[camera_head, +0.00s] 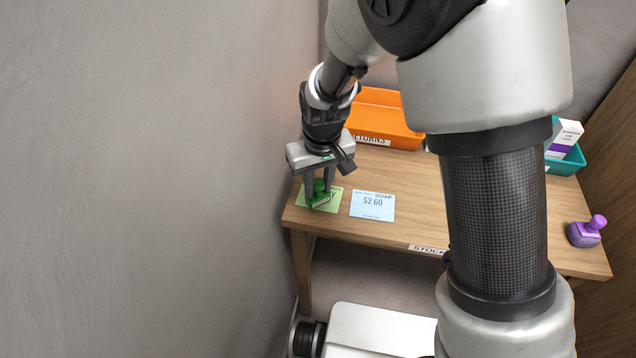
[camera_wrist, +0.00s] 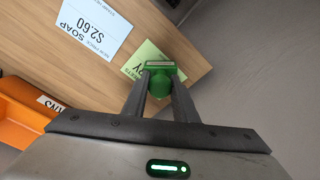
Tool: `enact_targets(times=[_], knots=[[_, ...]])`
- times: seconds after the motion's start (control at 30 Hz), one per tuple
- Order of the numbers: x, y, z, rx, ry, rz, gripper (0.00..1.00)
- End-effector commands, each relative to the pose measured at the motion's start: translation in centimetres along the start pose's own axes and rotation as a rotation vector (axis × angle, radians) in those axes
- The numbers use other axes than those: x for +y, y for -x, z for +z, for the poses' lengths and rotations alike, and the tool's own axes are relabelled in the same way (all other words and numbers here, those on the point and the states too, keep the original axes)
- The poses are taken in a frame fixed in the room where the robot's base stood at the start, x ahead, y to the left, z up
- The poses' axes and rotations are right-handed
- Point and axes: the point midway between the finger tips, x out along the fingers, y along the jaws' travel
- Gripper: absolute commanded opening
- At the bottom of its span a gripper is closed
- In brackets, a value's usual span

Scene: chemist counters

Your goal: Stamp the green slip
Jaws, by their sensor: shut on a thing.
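My gripper (camera_head: 319,184) is shut on the green stamp (camera_head: 320,197) at the left end of the wooden table. The stamp is at or just over the green slip (camera_head: 327,205), which lies near the table's left edge; I cannot tell whether its base touches the paper. In the wrist view the green stamp (camera_wrist: 161,78) sits between the fingertips, and the green slip (camera_wrist: 148,56) shows behind it, partly covered. Any mark on the slip under the stamp is hidden.
A blue price slip (camera_head: 372,205) lies just right of the green slip. An orange tray (camera_head: 385,112) stands behind. A purple stamp (camera_head: 585,232) is at the table's right end, and a teal tray (camera_head: 570,163) with a box is at back right. A grey wall (camera_head: 150,180) is close on the left.

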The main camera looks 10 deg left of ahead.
Motion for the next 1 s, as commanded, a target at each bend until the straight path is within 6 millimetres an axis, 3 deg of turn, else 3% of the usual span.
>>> enact_targets(times=[0.8,1.0], knots=[[0.0,6.5,-0.8,0.000,0.001,-0.001,0.11],[0.0,6.9,-0.8,-0.001,0.000,0.000,0.11]])
